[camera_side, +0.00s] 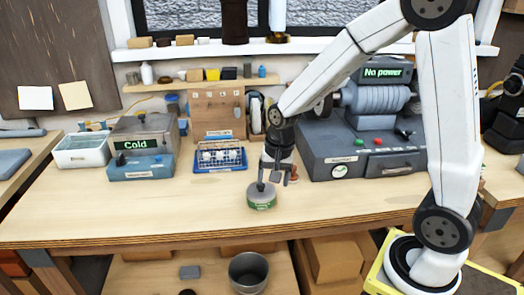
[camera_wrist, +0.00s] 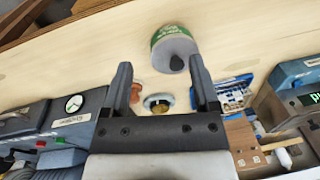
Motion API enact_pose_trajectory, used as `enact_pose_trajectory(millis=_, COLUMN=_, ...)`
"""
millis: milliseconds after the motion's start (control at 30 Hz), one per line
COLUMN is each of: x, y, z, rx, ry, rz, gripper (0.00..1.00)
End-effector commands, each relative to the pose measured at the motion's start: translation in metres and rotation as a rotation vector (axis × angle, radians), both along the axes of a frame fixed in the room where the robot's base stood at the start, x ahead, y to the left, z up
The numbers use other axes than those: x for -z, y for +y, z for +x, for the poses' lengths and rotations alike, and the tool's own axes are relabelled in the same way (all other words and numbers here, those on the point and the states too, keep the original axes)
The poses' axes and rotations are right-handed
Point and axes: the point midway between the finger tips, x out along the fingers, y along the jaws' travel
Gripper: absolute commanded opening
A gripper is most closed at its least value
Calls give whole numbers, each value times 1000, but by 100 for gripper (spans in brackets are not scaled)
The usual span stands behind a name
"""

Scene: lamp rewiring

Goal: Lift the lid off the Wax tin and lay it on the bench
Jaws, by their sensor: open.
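The Wax tin (camera_side: 262,205) is a short round tin with a green label, standing upright on the bench below my gripper. My gripper (camera_side: 275,180) points down over the bench, close above and beside the tin. In the wrist view my gripper (camera_wrist: 163,72) has its two fingers wide apart with nothing held between them. The tin lies beyond the fingertips there, nearer the right finger. The label's words are too small to read.
A blue wire rack (camera_side: 220,158) stands behind left, and a grey machine (camera_side: 365,155) behind right. An open round dish (camera_wrist: 158,103) and a reddish item (camera_wrist: 136,92) lie near my fingers.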

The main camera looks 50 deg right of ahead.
Motion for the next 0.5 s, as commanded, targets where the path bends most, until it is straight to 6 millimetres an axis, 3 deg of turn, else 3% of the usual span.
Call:
enact_pose_trajectory(millis=300, x=1, y=-33, z=46, rx=538, ry=90, rz=93, gripper=78)
enact_pose_trajectory(millis=500, x=2, y=-47, z=63, rx=776, ry=134, rz=129, gripper=78)
